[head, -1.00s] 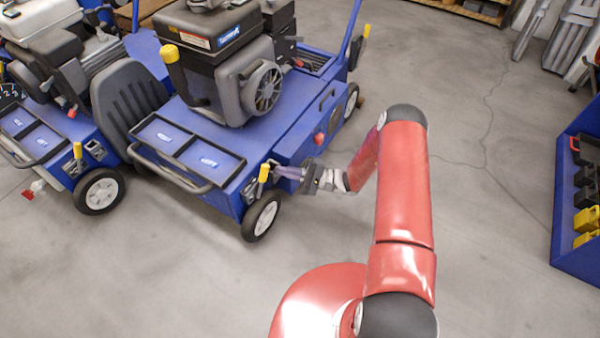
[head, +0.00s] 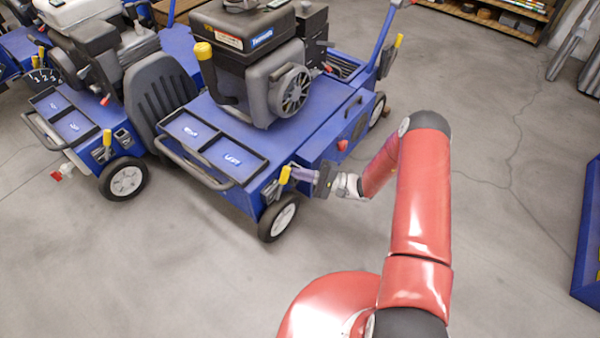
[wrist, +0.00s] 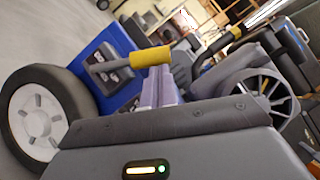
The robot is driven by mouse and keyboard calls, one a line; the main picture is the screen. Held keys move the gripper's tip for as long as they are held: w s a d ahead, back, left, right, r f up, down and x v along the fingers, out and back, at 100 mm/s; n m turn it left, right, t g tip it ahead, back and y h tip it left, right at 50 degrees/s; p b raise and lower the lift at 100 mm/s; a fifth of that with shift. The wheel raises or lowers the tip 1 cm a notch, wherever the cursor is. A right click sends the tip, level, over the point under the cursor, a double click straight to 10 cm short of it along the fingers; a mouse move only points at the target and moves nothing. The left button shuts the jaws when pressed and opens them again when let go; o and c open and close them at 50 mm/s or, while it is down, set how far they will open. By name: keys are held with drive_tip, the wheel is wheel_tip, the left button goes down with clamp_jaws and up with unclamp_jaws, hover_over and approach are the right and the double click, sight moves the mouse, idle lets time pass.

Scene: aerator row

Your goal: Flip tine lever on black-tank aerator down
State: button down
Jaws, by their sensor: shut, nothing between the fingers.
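The black-tank aerator (head: 290,110) is the blue machine with a black tank (head: 245,25) and a dark engine, in the middle of the head view. Its tine lever, with a yellow grip (head: 285,174), stands at the front corner above the near wheel (head: 279,217). My gripper (head: 301,173) is shut and empty beside the lever. In the wrist view its fingers (wrist: 160,85) reach close to the grip; I cannot tell whether they touch.
A second blue aerator with a white tank (head: 78,12) stands to the left, with its own yellow-gripped lever (head: 107,138). A blue bin (head: 590,240) is at the right edge. The concrete floor between is clear.

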drive_tip(key=shift+r, duration=0.15)
drive_tip(key=s+a+r+n+h+b, duration=0.2)
drive_tip(key=s+a+n+h, duration=0.3)
drive_tip(key=n, duration=0.4)
drive_tip(key=shift+s+r+g+h+b, duration=0.3)
drive_tip(key=shift+s+r+g, duration=0.15)
drive_tip(key=shift+s, duration=0.3)
drive_tip(key=shift+s+a, duration=0.15)
idle(0.4)
